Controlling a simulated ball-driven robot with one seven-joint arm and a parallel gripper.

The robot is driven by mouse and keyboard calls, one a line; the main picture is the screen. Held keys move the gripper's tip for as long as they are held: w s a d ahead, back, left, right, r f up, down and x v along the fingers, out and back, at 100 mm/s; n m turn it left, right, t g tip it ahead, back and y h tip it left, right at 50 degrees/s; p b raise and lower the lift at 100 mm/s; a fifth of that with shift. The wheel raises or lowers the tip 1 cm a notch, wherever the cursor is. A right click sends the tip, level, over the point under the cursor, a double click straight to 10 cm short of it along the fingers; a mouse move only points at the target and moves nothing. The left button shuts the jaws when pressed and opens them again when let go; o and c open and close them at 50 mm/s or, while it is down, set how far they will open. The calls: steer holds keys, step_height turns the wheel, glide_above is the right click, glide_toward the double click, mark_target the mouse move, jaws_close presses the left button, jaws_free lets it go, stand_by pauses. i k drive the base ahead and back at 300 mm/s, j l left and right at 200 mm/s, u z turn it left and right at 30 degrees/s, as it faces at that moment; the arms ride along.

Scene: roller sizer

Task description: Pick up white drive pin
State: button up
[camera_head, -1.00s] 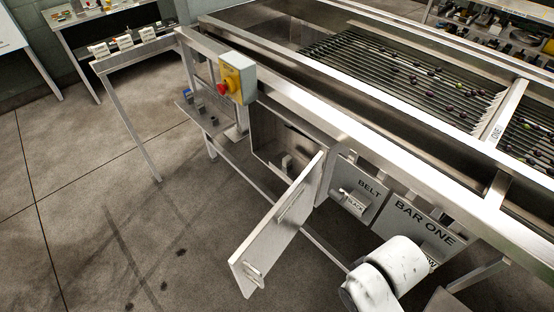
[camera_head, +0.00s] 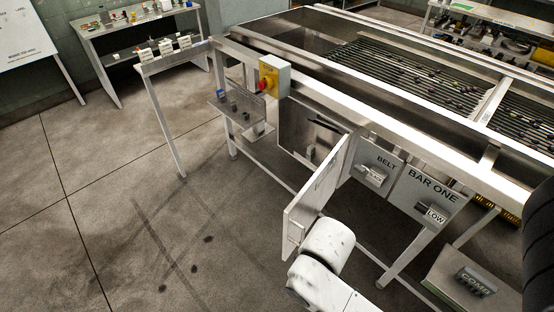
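I cannot make out a white drive pin for certain. A small pale piece (camera_head: 310,152) stands inside the open housing (camera_head: 290,125) on the machine's side, too small to identify. Several small white blocks (camera_head: 165,47) stand on the narrow side shelf (camera_head: 180,57) at the upper left. A small bracket shelf (camera_head: 240,122) beside the housing holds a blue piece (camera_head: 220,94) and several dark pieces. My white arm shows at the bottom middle, in front of the machine. My gripper is out of view, so what it holds is hidden.
The housing's door (camera_head: 318,190) stands open, jutting out close to my arm. A yellow box with a red knob (camera_head: 274,76) sits on the frame. A COMB plate (camera_head: 476,281) is at lower right. The floor at left is clear.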

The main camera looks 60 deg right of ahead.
mark_target(310, 148)
steer(key=i+j+u, duration=0.1)
steer(key=i+u, duration=0.2)
steer(key=i+l+z, duration=0.1)
steer(key=i+z, duration=0.65)
steer(key=i+l+z, duration=0.1)
steer(key=i+z, duration=0.2)
steer(key=i, duration=0.2)
steer(key=i+z, duration=0.35)
steer(key=i+l+u, duration=0.1)
steer(key=i, duration=0.3)
